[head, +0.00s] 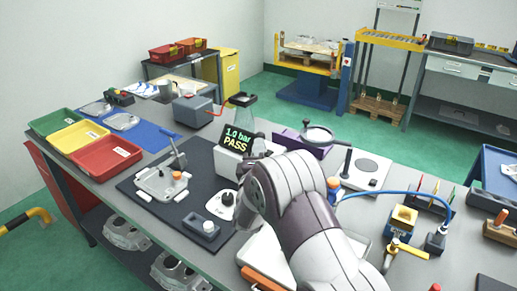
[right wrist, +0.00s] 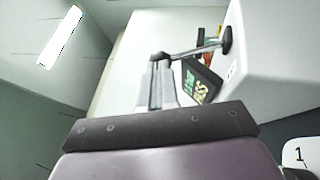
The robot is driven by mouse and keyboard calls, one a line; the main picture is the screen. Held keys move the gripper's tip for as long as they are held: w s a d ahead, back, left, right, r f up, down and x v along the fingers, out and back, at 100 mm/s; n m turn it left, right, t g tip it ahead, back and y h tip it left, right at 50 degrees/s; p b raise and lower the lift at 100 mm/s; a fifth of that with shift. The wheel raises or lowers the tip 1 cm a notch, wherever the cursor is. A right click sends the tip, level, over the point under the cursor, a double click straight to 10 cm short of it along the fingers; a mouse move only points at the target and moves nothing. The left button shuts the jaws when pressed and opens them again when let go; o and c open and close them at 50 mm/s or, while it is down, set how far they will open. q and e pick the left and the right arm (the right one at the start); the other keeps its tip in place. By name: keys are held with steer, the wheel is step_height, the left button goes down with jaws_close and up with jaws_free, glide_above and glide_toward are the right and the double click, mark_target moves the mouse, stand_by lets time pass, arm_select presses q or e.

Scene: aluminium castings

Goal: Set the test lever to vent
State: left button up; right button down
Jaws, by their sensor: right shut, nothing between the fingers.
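The tester is a white box (head: 231,162) with a dark display (head: 238,140) reading "1.0 bar PASS" in the head view. In the right wrist view the white box (right wrist: 285,50) is at the right and the tilted display (right wrist: 203,80) beside it. A grey lever rod (right wrist: 195,48) with a dark end piece (right wrist: 227,38) reaches from the box to the fingertips. My right gripper (right wrist: 160,62) is shut and empty, its tips at the rod's near end; contact cannot be told. In the head view my right arm hides this side of the tester. My left gripper is not in view.
A dark mat with a clamped casting (head: 160,182) lies left of the tester. Green, yellow and red trays (head: 105,155) stand at the far left.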

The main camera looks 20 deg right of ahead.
steer(key=w+d+r+m+g+y+p, duration=0.3)
steer(key=d+g+p, duration=0.3)
steer(key=p, duration=1.2)
steer(key=shift+w+d+r+m+y, duration=0.25)
steer(key=shift+w+d+m+y, duration=0.15)
steer(key=shift+w+d+y, duration=0.45)
steer(key=shift+s+d, duration=0.1)
